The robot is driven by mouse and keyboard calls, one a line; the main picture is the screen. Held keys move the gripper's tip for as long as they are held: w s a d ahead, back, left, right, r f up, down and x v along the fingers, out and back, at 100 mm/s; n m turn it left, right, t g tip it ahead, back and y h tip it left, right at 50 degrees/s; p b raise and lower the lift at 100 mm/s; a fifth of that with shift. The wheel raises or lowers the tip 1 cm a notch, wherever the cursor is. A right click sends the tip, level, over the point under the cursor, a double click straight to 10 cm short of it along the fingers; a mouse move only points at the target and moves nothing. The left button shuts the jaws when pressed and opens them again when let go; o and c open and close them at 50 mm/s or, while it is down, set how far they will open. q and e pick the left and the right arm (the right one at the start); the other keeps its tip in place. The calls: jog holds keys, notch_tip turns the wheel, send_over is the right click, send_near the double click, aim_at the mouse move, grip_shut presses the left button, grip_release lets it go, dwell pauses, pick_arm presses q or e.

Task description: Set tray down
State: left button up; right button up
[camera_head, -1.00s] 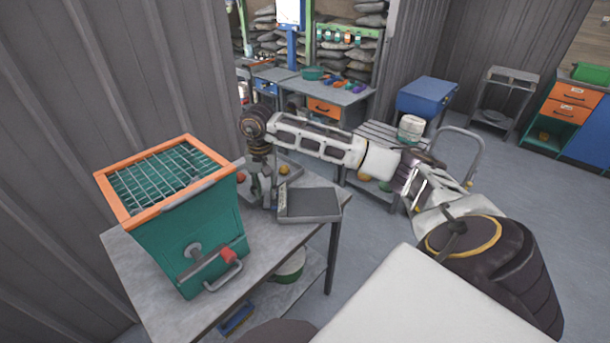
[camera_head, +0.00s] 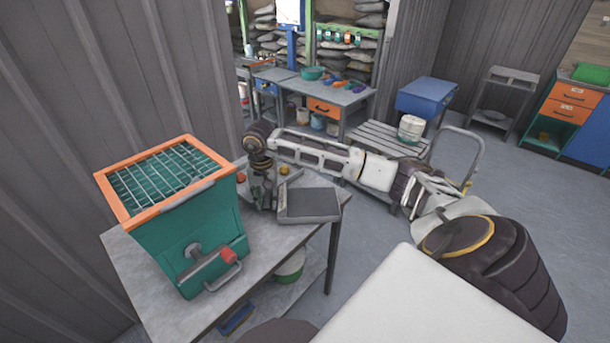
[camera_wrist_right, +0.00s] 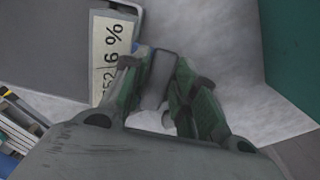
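The grey tray (camera_head: 293,172) shows only in part in the head view, behind my right gripper on the far side of the grey table (camera_head: 170,323). My right gripper (camera_head: 264,202) points down beside a dark-topped scale (camera_head: 310,204). In the right wrist view its two fingers (camera_wrist_right: 158,80) close on both sides of a narrow grey piece, which looks like a handle or edge of the tray. The palm hides most of what lies beyond. I cannot tell whether the tray touches the table. My left gripper is not in view.
A teal hopper with an orange rim (camera_head: 108,190) stands on the table left of the gripper. The scale's display (camera_wrist_right: 110,58) shows in the wrist view. A red ball (camera_head: 240,177) and a yellow ball (camera_head: 284,170) flank the gripper.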

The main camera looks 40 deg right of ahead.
jog(key=shift+f, duration=1.05)
jog(key=shift+c, duration=0.4)
grip_shut()
